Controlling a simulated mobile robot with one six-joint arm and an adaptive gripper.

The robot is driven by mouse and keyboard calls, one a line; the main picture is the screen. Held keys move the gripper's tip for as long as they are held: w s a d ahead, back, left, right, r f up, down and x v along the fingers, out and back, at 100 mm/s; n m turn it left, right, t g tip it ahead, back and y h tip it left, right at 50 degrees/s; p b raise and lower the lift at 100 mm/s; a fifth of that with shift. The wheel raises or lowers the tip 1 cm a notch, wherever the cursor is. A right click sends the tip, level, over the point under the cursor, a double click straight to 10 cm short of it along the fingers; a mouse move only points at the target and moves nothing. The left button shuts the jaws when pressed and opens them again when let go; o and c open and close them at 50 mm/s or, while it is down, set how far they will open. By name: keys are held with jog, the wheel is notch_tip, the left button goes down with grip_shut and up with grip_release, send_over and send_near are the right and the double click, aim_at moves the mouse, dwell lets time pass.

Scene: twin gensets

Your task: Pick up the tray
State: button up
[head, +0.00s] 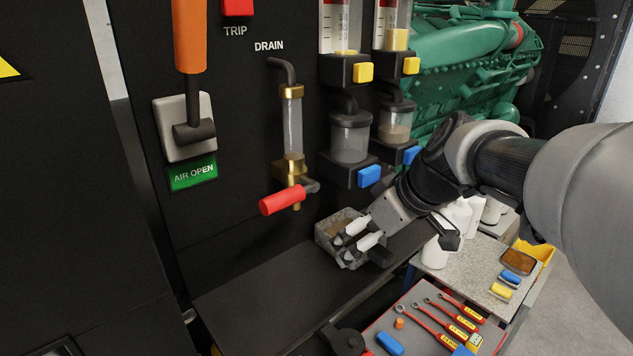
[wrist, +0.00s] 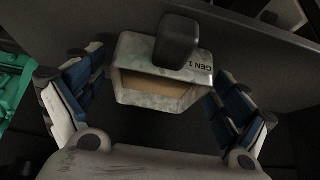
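The tray is a small grey speckled box (head: 325,240) with a brownish inside, on the dark ledge below the drain valve in the head view. In the wrist view the tray (wrist: 155,97) is marked GEN 1 and has a dark block-shaped handle (wrist: 177,42) on it. My gripper (head: 359,236) is at the tray, its fingers partly covering it in the head view. In the wrist view my gripper (wrist: 160,68) is open, one finger on each side of the tray, with gaps between. The tray's underside is hidden.
The drain valve's red handle (head: 283,198) hangs above and left of the tray. Sight bowls with blue blocks (head: 369,176) are above it. A trolley top (head: 476,262) with white bottles and a tool tray (head: 435,325) stand right. The ledge (head: 275,275) is clear on the left.

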jog(key=shift+w+a+f, duration=0.1)
jog(key=shift+w+a, duration=0.15)
jog(key=shift+c, duration=1.3)
jog(key=shift+s+d, duration=0.15)
jog(key=shift+s, duration=0.05)
jog(key=shift+c, duration=1.3)
jog(key=shift+w, duration=0.15)
jog(key=c, duration=0.4)
jog(key=shift+c, duration=0.2)
